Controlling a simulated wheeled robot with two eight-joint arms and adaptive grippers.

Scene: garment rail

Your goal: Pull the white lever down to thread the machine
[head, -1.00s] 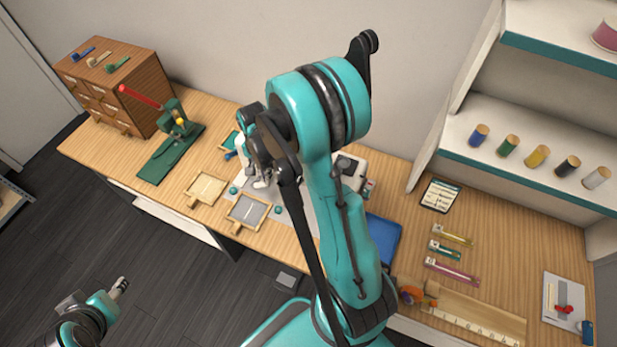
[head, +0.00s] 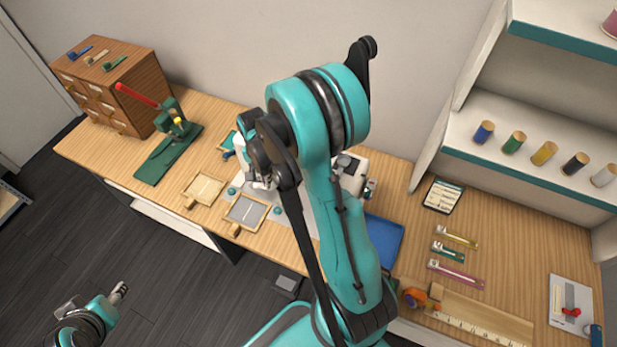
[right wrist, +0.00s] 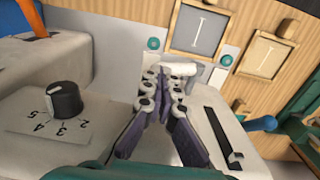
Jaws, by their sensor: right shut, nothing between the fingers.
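The white sewing machine (right wrist: 115,107) shows in the right wrist view with a black numbered dial (right wrist: 65,99) and a dark slot (right wrist: 222,138) in its body. In the head view my right arm hides much of the machine (head: 350,175). A short white bar (right wrist: 178,69), which looks like the white lever, lies across just past the fingertips of my right gripper (right wrist: 165,80). The fingers are shut with nothing between them; I cannot tell if they touch the bar. In the head view my right gripper (head: 260,180) is at the machine. My left gripper (head: 119,292) hangs over the floor, away from the table.
Framed trays (head: 245,212) lie in front of the machine. A green press with a red handle (head: 165,155) and a wooden drawer cabinet (head: 110,85) stand left. A blue mat (head: 385,240) lies right, below a shelf of spools (head: 544,153).

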